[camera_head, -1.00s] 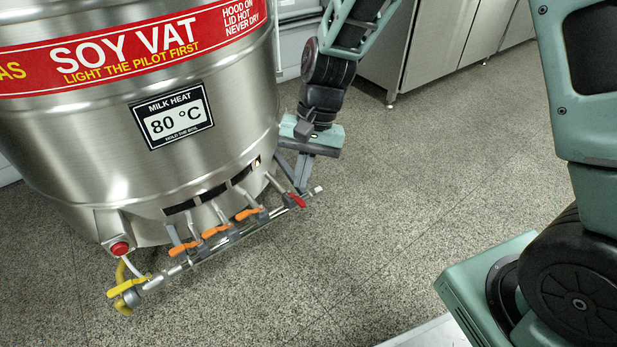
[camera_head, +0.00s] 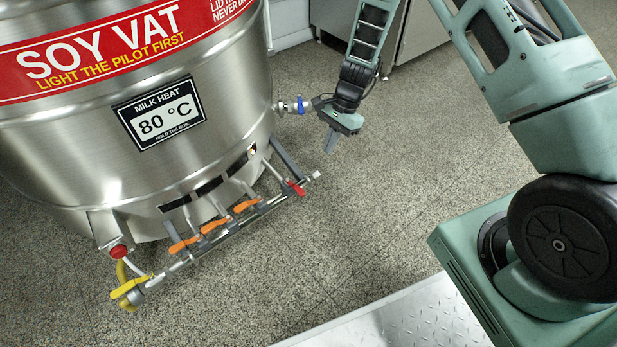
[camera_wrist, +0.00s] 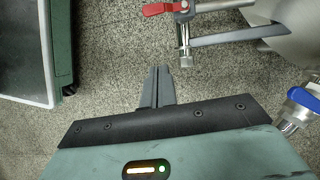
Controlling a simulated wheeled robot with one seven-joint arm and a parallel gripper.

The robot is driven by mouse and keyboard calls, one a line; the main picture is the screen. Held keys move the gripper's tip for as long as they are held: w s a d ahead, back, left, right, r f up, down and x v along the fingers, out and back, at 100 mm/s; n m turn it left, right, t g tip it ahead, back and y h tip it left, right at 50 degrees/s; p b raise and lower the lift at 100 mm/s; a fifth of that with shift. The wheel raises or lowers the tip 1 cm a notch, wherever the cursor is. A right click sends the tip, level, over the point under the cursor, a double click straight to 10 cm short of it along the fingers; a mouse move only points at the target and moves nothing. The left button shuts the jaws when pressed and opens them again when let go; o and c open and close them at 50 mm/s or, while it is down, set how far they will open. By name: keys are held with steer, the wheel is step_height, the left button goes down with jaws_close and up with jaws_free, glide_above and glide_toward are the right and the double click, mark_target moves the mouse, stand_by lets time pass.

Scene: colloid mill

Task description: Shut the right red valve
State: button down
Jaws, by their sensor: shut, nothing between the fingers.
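A red valve lever (camera_head: 297,188) sits near the right end of the pipe manifold (camera_head: 222,238) at the foot of the soy vat (camera_head: 110,95). The lever lies crosswise to the manifold, in line with its branch pipe. In the wrist view the red lever (camera_wrist: 165,8) is at the top edge, partly cut off. My gripper (camera_head: 329,148) is shut and empty. It hangs above and to the right of the lever in the head view, apart from it. In the wrist view the closed fingers (camera_wrist: 159,72) point toward the manifold's capped end (camera_wrist: 185,60).
Several orange levers (camera_head: 214,225) lie along the manifold, with a yellow lever (camera_head: 128,288) at its left end. A blue-handled valve (camera_head: 300,105) projects from the vat beside my wrist. Floor right of the manifold is clear.

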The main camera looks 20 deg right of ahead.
mark_target(299, 191)
steer(key=shift+f, duration=0.1)
steer(key=s+a+f+b, duration=0.3)
steer(key=a+f+b, duration=0.4)
steer(key=f, duration=0.2)
steer(key=shift+a, duration=0.1)
